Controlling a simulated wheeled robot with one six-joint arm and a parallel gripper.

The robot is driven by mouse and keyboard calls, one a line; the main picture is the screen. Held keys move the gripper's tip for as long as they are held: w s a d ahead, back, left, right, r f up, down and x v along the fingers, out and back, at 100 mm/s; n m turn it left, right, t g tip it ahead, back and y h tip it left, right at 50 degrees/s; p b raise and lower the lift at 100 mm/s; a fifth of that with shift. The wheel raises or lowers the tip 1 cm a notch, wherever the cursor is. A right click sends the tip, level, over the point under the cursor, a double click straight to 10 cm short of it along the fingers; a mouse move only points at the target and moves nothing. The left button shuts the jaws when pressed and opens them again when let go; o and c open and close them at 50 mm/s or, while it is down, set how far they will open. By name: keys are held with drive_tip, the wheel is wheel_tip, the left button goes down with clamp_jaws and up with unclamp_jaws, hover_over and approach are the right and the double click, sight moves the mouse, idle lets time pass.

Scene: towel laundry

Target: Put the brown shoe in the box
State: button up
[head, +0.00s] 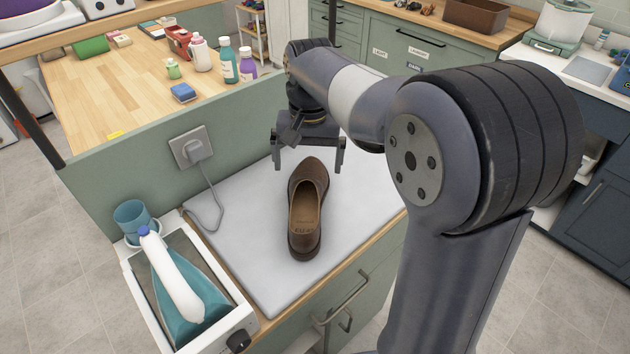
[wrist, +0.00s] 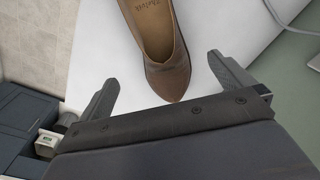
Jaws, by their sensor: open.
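The brown shoe (head: 307,207) stands upright on the pale worktop (head: 255,250), with its toe toward the back. In the wrist view the shoe (wrist: 158,45) has its toe pointing down toward my gripper. My gripper (head: 308,168) is open and empty, with its fingers around the line of the toe; in the wrist view my gripper (wrist: 162,72) has one finger on each side of the toe, touching neither. Its exact height above the worktop is hard to tell. A brown open box (head: 475,16) stands on the wooden counter at the back right.
A plugged cord (head: 213,205) lies at the worktop's left. Bottles (head: 228,62) stand on the wooden table behind.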

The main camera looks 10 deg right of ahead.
hover_over(308, 197)
wheel_tip(308, 197, down, 5)
drive_tip(key=shift+a+r, duration=0.1)
wheel_tip(308, 197, down, 6)
drive_tip(key=shift+r, duration=0.1)
idle(0.4)
drive_tip(key=shift+r, duration=0.1)
drive_tip(key=c, duration=1.5)
